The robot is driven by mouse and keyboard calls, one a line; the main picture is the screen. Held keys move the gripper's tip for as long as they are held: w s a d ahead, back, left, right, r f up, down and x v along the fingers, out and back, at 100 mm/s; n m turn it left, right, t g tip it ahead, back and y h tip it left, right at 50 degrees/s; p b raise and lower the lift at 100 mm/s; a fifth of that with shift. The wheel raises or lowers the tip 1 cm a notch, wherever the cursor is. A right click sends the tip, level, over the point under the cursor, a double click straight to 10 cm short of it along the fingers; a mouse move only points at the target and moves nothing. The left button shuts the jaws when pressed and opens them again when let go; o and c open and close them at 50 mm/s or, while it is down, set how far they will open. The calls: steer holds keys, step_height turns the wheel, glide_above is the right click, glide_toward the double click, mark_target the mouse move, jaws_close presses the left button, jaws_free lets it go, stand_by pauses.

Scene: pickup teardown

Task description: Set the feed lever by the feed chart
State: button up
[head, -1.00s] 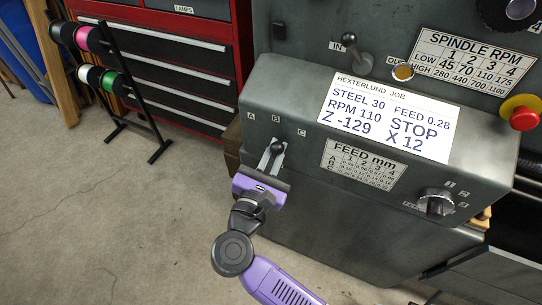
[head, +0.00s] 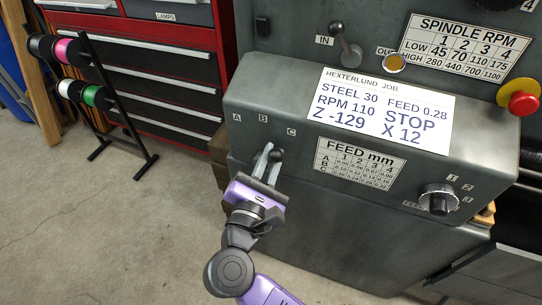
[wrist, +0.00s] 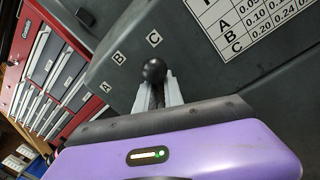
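The feed lever's black ball knob (head: 277,155) stands at the front-left of the grey machine housing, below and between the B label (head: 263,118) and C label (head: 291,132). My purple gripper (head: 267,167) has its two grey fingers around the lever's stem, with the knob at their tips. In the wrist view the knob (wrist: 154,70) shows above the fingers, which hide most of the stem. The feed chart (head: 359,167) has rows A, B, C and columns 1 to 3 and beyond; 0.28 appears in row C. The job card (head: 380,108) reads FEED 0.28.
A numbered selector knob (head: 438,199) is on the right of the housing. A red stop button (head: 522,103) and an IN/OUT lever (head: 345,45) are above. A red tool cabinet (head: 165,70) and spool rack (head: 120,90) stand left.

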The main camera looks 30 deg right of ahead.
steer(key=o, duration=0.4)
steer(key=shift+c, duration=0.2)
steer(key=v, duration=0.7)
steer(key=shift+s+a, duration=0.25)
steer(key=shift+s, duration=0.05)
steer(key=shift+f, duration=0.1)
